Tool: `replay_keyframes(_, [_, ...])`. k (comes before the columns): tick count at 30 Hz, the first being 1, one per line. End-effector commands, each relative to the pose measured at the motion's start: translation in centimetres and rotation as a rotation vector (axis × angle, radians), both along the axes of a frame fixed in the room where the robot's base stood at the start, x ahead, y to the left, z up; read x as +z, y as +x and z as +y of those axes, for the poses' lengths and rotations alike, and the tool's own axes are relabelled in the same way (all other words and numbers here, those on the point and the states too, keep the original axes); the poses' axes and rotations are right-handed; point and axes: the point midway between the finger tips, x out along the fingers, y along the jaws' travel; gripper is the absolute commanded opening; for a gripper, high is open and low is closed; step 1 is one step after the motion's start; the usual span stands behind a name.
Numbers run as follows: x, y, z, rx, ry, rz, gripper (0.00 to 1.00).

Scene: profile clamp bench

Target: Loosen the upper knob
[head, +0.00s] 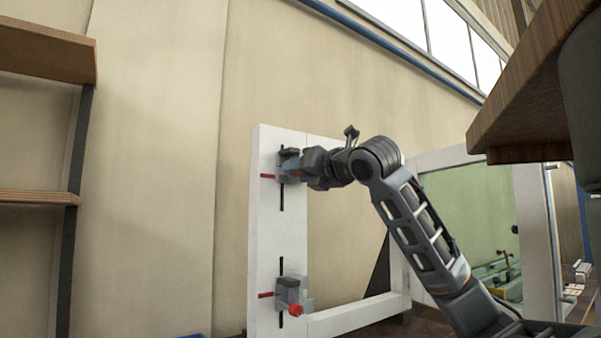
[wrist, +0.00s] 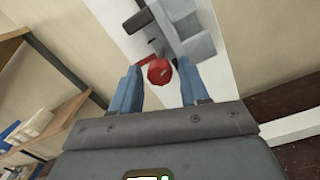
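The upper clamp (head: 287,172) is a blue-grey block on the left post of a white frame, with a black slot and red line behind it. My gripper (head: 302,166) is right at it and hides its knob in the head view. In the wrist view, the round red upper knob (wrist: 159,71) shows between the tips of my gripper's blue fingers (wrist: 159,80), below the grey clamp body (wrist: 188,30). The fingers are open, with a narrow gap on either side of the knob. I cannot tell how deep the knob sits between them.
A lower clamp (head: 288,290) with its own red knob (head: 296,310) sits on the same white frame (head: 262,230). Wooden shelves (head: 38,197) stand at the left. A wooden board (head: 530,85) overhangs at the upper right. A green machine (head: 495,270) is seen behind the frame.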

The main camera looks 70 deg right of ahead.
Motion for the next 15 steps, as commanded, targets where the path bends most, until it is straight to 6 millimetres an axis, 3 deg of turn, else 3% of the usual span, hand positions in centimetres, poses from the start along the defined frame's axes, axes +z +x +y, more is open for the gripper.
replay_keyframes(10, [0.0, -0.1, 0.1, 0.0, 0.0, 0.0, 0.54])
replay_keyframes(15, [-0.1, -1.7, 0.9, 0.0, -0.001, 0.0, 0.54])
